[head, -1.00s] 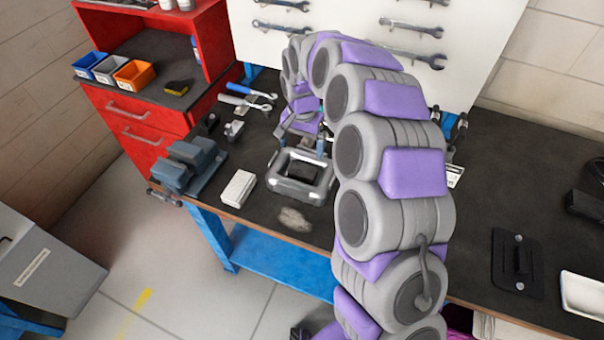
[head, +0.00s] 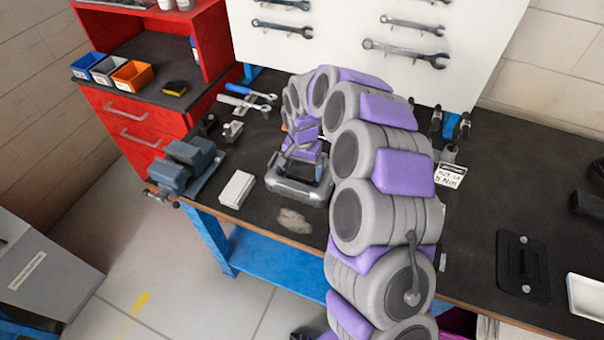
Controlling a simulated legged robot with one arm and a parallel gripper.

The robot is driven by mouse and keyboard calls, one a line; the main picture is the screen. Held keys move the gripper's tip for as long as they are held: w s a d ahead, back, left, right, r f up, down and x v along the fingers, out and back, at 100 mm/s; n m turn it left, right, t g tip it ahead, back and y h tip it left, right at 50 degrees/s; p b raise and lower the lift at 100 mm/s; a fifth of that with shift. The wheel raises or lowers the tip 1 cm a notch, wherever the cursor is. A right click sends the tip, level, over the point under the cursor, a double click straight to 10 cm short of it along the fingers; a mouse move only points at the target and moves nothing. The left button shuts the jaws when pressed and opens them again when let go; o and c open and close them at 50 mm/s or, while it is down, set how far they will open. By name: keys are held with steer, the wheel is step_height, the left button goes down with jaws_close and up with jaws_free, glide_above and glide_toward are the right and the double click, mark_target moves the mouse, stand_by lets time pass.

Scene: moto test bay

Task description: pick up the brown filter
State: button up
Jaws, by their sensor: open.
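I cannot tell whether the fingers touch the tray.
A white block (head: 237,189) and a beige patch (head: 294,221) lie near the workbench's (head: 470,200) front edge. A vise (head: 186,166) stands left, with blue-handled tools (head: 247,98) behind. A black plate (head: 523,264) and white tray (head: 587,297) lie right.

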steer(key=c, duration=0.8)
steer(key=shift+r, duration=0.1)
steer(key=shift+r, duration=0.1)
